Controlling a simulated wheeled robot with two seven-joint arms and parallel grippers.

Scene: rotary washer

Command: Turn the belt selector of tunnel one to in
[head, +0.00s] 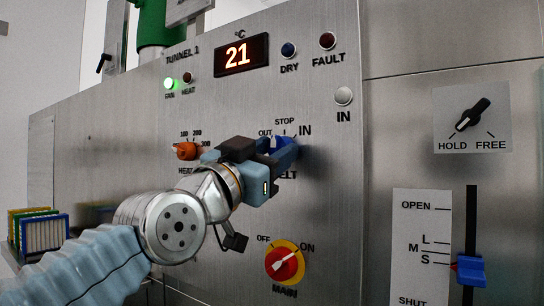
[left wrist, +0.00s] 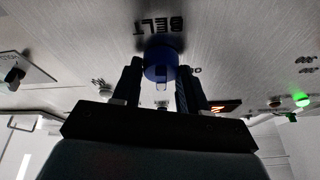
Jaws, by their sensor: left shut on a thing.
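The belt selector (head: 289,152) is a blue knob on the steel panel of tunnel one, under the marks OUT, STOP and IN. In the left wrist view the blue knob (left wrist: 161,58) sits between two dark fingers, with the BELT label upside down above it. My left gripper (head: 274,150) is shut on the knob; it also shows in the left wrist view (left wrist: 160,78). The gripper hides part of the knob and the BELT label in the head view. I cannot tell surely which mark the knob points to. My right gripper is not in view.
The orange heat knob (head: 186,151) is left of my gripper, and the red and yellow main switch (head: 285,262) is below. A display (head: 241,53) reads 21. A HOLD/FREE switch (head: 473,114) and a blue slider (head: 470,270) stand at right.

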